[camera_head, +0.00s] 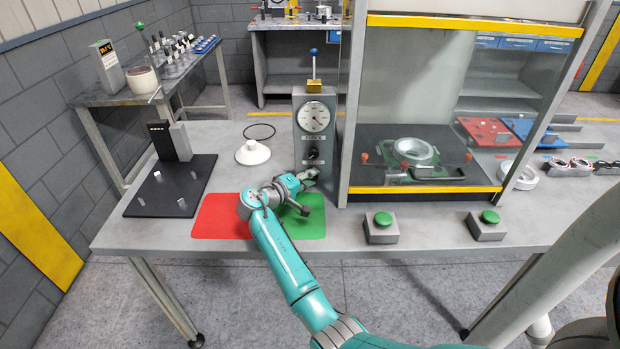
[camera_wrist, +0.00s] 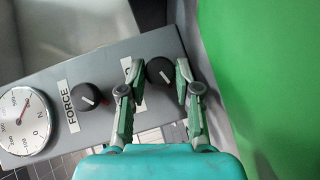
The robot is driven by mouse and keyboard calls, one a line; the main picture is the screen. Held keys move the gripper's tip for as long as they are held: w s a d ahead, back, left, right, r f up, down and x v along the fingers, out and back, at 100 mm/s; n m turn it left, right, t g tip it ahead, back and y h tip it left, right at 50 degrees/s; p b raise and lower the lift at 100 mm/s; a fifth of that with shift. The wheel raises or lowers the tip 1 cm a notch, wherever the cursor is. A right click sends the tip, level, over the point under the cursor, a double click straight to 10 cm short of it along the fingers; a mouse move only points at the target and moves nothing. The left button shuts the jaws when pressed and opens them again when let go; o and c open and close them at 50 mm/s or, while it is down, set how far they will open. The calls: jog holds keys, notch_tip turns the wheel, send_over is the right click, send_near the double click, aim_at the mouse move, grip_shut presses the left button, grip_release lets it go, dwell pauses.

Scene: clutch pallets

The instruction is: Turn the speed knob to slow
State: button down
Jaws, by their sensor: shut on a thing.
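The grey control box (camera_head: 315,112) stands upright on the table with a dial and two black knobs. The speed knob (camera_wrist: 160,72) is the lower one, between my gripper's fingertips in the wrist view. Its label is mostly hidden behind a finger. A small white mark shows on its face. My gripper (camera_head: 308,176) is shut on this knob, one finger on each side, and hides it in the head view. The force knob (camera_wrist: 88,97), with its FORCE label, is free and apart from my fingers; it also shows in the head view (camera_head: 314,155).
A red mat (camera_head: 222,218) and a green mat (camera_head: 312,222) lie below my arm. A glass-fronted cabinet (camera_head: 350,120) stands close to the right of the box. Two green buttons (camera_head: 383,219) (camera_head: 489,217) sit at the front edge. A white funnel-like piece (camera_head: 253,153) stands left.

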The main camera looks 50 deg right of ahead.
dwell(0.4)
jog(key=c, duration=0.8)
grip_release()
jog(key=shift+c, duration=0.2)
